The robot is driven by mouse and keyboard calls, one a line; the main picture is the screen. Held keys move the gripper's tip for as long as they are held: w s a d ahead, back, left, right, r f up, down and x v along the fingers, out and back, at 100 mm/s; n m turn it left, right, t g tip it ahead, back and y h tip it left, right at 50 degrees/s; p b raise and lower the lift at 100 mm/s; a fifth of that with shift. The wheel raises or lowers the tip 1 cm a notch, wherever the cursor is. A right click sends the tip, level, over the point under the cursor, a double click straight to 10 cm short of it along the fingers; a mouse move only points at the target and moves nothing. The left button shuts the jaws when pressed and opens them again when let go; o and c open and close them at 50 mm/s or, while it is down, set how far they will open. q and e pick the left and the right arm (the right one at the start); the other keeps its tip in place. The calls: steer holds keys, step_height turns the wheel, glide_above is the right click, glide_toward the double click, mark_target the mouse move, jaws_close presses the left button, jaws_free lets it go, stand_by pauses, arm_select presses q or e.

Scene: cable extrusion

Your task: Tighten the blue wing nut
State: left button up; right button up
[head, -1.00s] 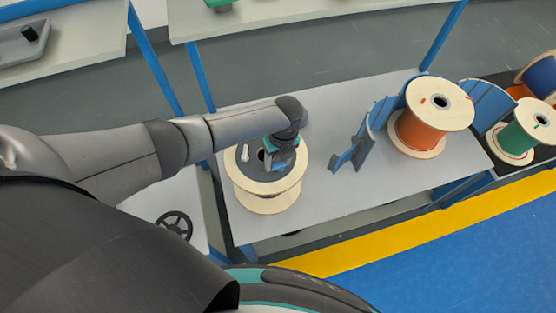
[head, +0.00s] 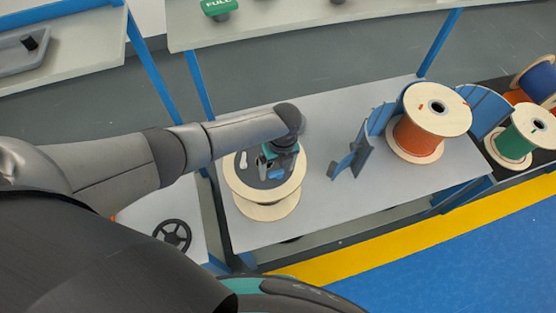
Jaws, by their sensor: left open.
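A wooden cable spool (head: 238,188) with a dark disc on its upper face stands on the grey table at the middle left. A small blue part (head: 275,174), which looks like the blue wing nut, shows on the dark disc, partly covered by my gripper. My left gripper (head: 267,168) points down over the disc, right at the blue part. It is open, with its fingers small and partly hidden by the wrist. I cannot tell whether they touch the nut. A small whitish piece (head: 243,160) lies on the disc to the left. My right gripper is not in view.
The grey table (head: 320,205) is clear between the spool and a blue bracket stand (head: 362,150). An orange cable spool (head: 418,135) stands to its right, with a green spool (head: 515,140) beyond. A black handwheel (head: 172,236) is at lower left.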

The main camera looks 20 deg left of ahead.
arm_select(q)
step_height(320, 180, up, 15)
steer(key=d+p, duration=0.1)
steer(key=p, duration=0.1)
steer(key=shift+w, duration=0.35)
stand_by(0.4)
